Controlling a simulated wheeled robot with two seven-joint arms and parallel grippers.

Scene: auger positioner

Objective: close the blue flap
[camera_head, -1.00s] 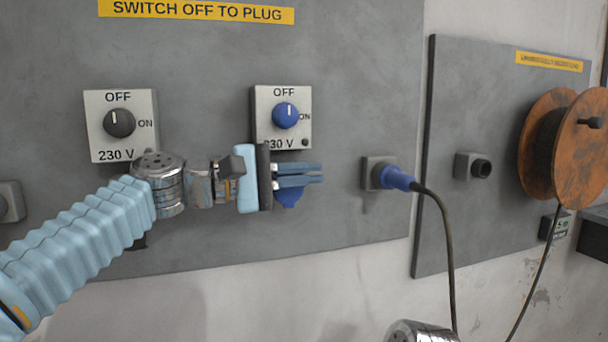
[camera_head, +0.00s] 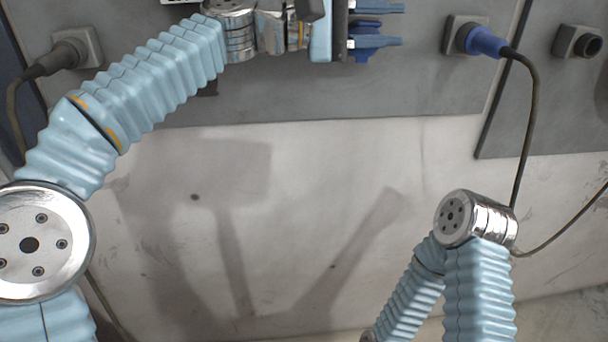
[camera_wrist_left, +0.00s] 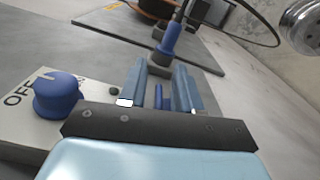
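The blue flap (camera_head: 362,56) shows at the top of the head view, on the wall panel under the left switch box, largely hidden behind my left gripper. Its lid angle cannot be told. My left gripper (camera_head: 398,25) points right along the panel, with its two fingers apart and blue parts of the flap socket behind and between them. In the left wrist view my left gripper (camera_wrist_left: 160,78) is open, and a narrow blue piece of the flap (camera_wrist_left: 159,97) shows between the fingers. Contact cannot be told. My right gripper is out of view.
A blue plug (camera_head: 483,41) sits in a socket to the right, its cable hanging down. A blue knob (camera_wrist_left: 57,95) on the switch box is beside the left gripper. A dark plug (camera_head: 62,58) is at left. The wall below is clear.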

